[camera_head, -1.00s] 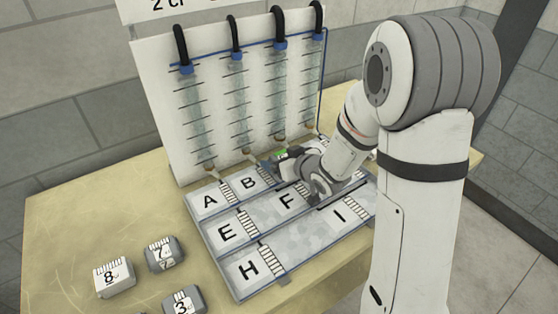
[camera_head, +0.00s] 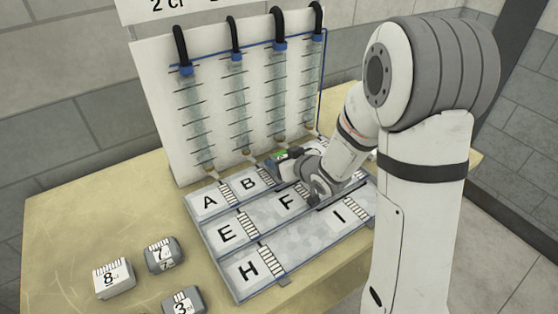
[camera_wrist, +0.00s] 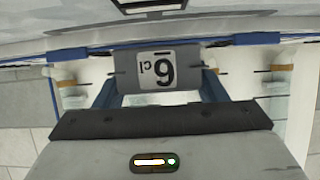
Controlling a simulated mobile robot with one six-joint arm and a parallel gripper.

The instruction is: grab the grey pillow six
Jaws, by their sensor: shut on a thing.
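The grey pillow six (camera_wrist: 167,58) shows in the wrist view as a grey block with a white label and a black numeral. My gripper (camera_wrist: 160,84) is shut on it, with one finger at each side. In the head view my gripper (camera_head: 276,168) is low over the lettered board, near the squares B and F. The pillow cannot be made out there; my gripper and wrist hide it.
The lettered board (camera_head: 232,254) has blue rails between its rows. An upright panel (camera_head: 155,80) with several tubes and black hoses stands close behind. A white block 8 (camera_head: 114,285), a grey block 7 (camera_head: 163,262) and a grey block 3 (camera_head: 184,303) sit at the front left.

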